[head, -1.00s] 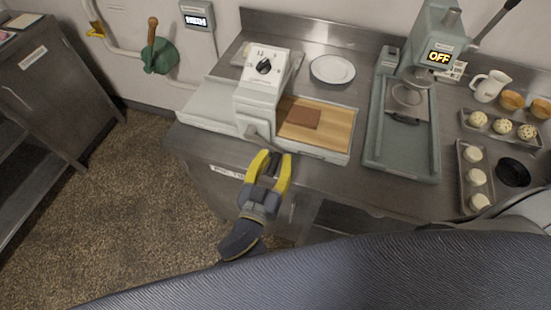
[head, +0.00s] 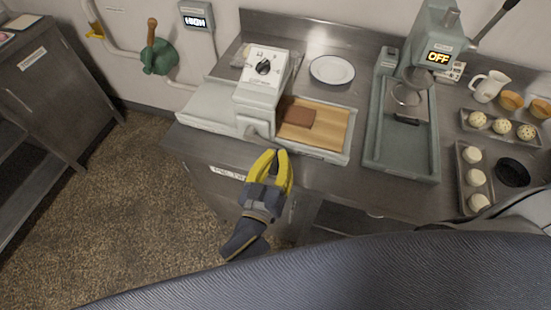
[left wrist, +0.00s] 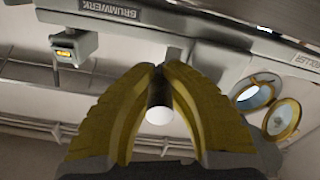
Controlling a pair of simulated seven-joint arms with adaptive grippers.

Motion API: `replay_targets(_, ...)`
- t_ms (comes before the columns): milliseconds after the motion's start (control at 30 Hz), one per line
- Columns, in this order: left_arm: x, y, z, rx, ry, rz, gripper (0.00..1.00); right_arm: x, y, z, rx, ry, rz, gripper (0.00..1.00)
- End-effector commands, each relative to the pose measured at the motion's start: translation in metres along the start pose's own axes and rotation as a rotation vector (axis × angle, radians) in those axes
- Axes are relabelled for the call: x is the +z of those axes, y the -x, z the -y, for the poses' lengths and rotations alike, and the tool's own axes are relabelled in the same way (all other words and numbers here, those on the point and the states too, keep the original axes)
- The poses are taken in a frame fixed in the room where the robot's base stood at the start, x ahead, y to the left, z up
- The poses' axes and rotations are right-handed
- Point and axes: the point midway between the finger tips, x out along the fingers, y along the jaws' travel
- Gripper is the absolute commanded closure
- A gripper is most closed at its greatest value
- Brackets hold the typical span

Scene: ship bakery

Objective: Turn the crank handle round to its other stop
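The dough sheeter (head: 262,85) stands on the steel counter, with a dial on top and a crank hub on its front face. The crank handle (left wrist: 160,116) shows in the left wrist view as a dark grip with a pale round end, between my fingers. My left gripper (head: 270,156) is in front of the counter edge below the hub. Its yellow fingers are closed in around the handle, which they mostly hide in the head view. The left wrist view also shows my left gripper (left wrist: 158,72) with its tips nearly together. My right gripper is not in view.
A brown slab (head: 299,116) lies on the wooden board (head: 330,137). A plate (head: 332,69) is behind it and a press (head: 402,155) reading OFF stands to the right. A green valve (head: 158,58) with a wooden lever is on the wall. The floor at left is clear.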

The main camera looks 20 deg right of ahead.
Motion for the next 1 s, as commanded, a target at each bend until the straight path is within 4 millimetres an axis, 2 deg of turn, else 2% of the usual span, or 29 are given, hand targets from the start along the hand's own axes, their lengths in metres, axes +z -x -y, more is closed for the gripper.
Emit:
replay_targets(167,-0.013,0.0,-0.009,0.003,0.123,-0.003,1.0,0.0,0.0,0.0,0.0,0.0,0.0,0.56)
replay_targets(300,-0.02,0.0,-0.012,0.005,0.125,-0.004,1.0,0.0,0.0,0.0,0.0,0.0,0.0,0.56)
replay_targets(600,-0.022,0.0,-0.013,0.006,0.123,-0.005,1.0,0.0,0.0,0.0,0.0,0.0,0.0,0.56)
replay_targets(633,-0.022,0.0,-0.013,0.007,0.123,-0.005,0.9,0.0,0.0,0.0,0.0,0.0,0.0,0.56)
replay_targets(900,-0.021,0.0,-0.012,0.004,0.121,-0.003,0.59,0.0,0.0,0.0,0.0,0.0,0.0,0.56)
replay_targets(1000,-0.021,0.0,-0.012,0.004,0.121,-0.003,0.57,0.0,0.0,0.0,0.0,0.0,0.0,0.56)
